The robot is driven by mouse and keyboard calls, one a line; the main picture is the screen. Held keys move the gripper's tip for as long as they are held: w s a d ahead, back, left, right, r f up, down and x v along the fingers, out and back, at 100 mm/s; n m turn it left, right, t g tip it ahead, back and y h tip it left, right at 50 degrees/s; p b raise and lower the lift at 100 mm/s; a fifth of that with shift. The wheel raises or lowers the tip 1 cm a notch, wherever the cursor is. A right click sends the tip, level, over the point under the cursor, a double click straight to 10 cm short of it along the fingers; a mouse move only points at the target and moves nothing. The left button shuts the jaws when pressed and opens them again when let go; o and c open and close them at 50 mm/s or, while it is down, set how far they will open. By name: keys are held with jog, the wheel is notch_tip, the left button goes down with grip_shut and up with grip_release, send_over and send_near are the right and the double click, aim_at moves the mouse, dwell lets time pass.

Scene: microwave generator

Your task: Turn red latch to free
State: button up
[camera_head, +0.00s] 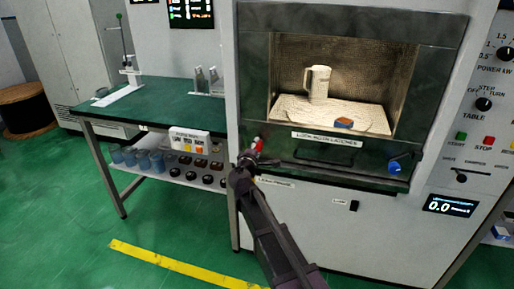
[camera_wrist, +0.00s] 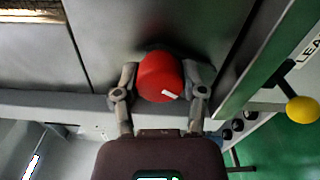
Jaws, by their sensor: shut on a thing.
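The red latch knob (camera_head: 257,143) sits at the lower left corner of the microwave generator's front, below its window. It also shows in the wrist view as a round red knob (camera_wrist: 161,77) with a short white mark near its lower edge. My gripper (camera_head: 248,158) reaches up to it from below. In the wrist view my gripper (camera_wrist: 160,90) has one finger on each side of the knob and is shut on it. The back of the latch is hidden behind the knob.
A blue knob (camera_head: 394,168) is at the lower right of the generator's front. Inside stand a pale jug (camera_head: 317,84) and a small block (camera_head: 344,123). A green-topped table (camera_head: 150,103) stands to the left. A yellow ball-ended lever (camera_wrist: 302,109) is near the knob.

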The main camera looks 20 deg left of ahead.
jog(key=shift+w, duration=0.1)
dwell(0.3)
jog(key=o, duration=1.2)
jog(key=shift+c, duration=0.2)
jog(key=s, duration=1.2)
jog(key=shift+d, duration=0.2)
